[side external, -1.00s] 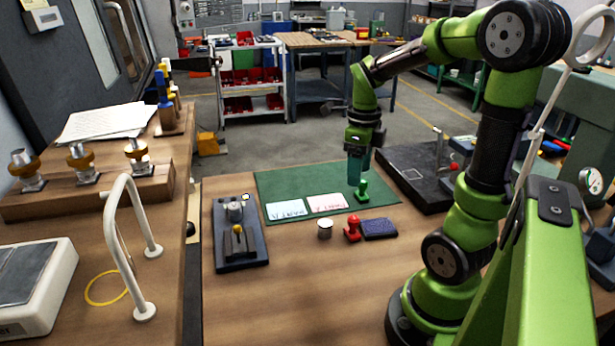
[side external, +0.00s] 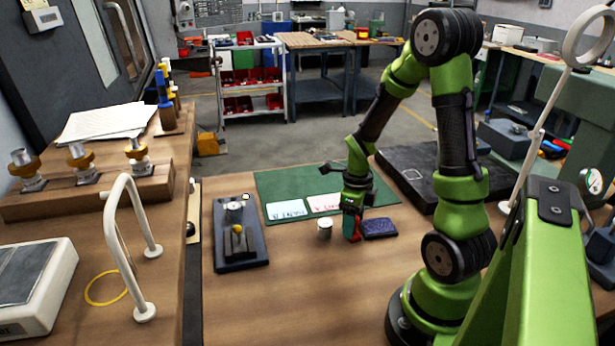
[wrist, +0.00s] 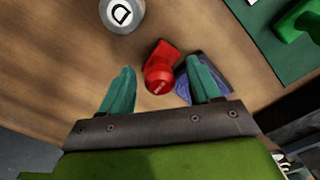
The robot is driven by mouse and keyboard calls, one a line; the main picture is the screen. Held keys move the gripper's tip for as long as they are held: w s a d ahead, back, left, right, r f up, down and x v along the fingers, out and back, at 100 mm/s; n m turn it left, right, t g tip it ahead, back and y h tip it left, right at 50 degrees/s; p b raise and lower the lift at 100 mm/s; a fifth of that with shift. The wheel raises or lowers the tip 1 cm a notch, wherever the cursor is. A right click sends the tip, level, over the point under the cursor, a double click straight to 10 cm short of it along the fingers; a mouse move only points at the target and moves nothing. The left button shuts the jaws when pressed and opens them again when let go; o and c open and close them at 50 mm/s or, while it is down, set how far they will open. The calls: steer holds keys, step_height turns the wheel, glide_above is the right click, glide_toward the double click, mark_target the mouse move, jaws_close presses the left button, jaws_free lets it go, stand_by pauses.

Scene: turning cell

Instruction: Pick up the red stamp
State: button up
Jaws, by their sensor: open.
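The red stamp (wrist: 161,71) stands on the wooden table in the wrist view, just ahead of the space between my fingers. In the side view it (side external: 349,228) is mostly hidden behind my gripper (side external: 353,225). In the wrist view my gripper (wrist: 162,95) is open, with one teal finger on each side of the stamp's line. The right finger overlaps the dark blue pad (wrist: 214,78) beside the stamp. I cannot tell whether the fingers are down around the stamp or still above it.
A round metal piece marked D (wrist: 121,13) stands left of the stamp. The ink pad (side external: 380,228) lies close on the right. A dark fixture (side external: 240,255) sits left. The table's front is clear.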

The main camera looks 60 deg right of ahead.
steer(key=shift+f, duration=0.5)
steer(key=c, duration=1.1)
step_height(320, 180, up, 10)
steer(key=shift+r, duration=0.1)
steer(key=shift+c, duration=0.2)
